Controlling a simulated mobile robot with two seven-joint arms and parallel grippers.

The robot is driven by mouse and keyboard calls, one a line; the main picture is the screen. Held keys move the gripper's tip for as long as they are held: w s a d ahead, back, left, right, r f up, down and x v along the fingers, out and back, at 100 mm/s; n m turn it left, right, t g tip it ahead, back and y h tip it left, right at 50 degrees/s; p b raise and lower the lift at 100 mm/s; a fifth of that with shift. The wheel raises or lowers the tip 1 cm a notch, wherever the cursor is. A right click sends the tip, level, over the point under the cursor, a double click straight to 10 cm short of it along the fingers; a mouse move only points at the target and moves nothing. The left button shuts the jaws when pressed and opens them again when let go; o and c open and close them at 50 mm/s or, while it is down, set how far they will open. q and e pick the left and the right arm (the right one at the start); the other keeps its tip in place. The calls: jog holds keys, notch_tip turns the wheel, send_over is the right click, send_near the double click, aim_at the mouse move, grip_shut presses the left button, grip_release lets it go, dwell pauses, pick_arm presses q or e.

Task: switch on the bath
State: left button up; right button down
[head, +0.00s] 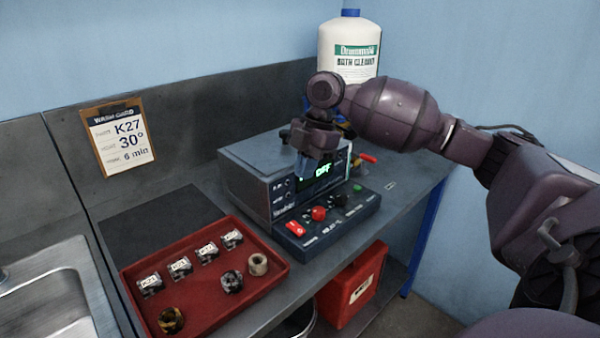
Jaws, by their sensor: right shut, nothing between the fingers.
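The bath (255,168) is a dark grey box on the bench with a sloping control panel along its front. Its green display (324,170) is partly covered by my gripper; the part that shows seems to read "OFF". On the panel are a red rocker switch (296,229) at the left end, a red knob (319,213), a black knob (340,200) and a green button (357,188). My right gripper (304,168) is shut and empty, pointing down in front of the display, above the panel and apart from the rocker switch. My left gripper is not in view.
A red tray (215,304) with several small labelled parts lies front left, beside a sink (50,302). A white cleaner bottle (343,48) stands behind the bath. A wash card (122,139) on the back panel reads K27, 30°, 6 min. A red box (352,290) sits below the bench.

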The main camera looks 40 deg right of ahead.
jog(key=b, duration=0.1)
send_near(291, 223)
jog(key=x, duration=0.5)
jog(key=shift+s+a+f, duration=0.15)
jog(key=shift+s+a, duration=0.15)
jog(key=shift+a, duration=0.15)
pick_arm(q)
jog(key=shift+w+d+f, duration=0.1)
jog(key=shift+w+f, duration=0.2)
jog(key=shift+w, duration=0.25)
pick_arm(e)
jog(key=shift+w+f, duration=0.1)
jog(key=shift+f, duration=0.65)
jog(key=shift+w+f+p, duration=0.1)
jog(key=shift+w+p, duration=0.05)
jog(key=shift+p, duration=0.8)
jog(key=shift+f+p, duration=0.25)
jog(key=shift+p, duration=0.15)
jog(key=shift+f, duration=0.2)
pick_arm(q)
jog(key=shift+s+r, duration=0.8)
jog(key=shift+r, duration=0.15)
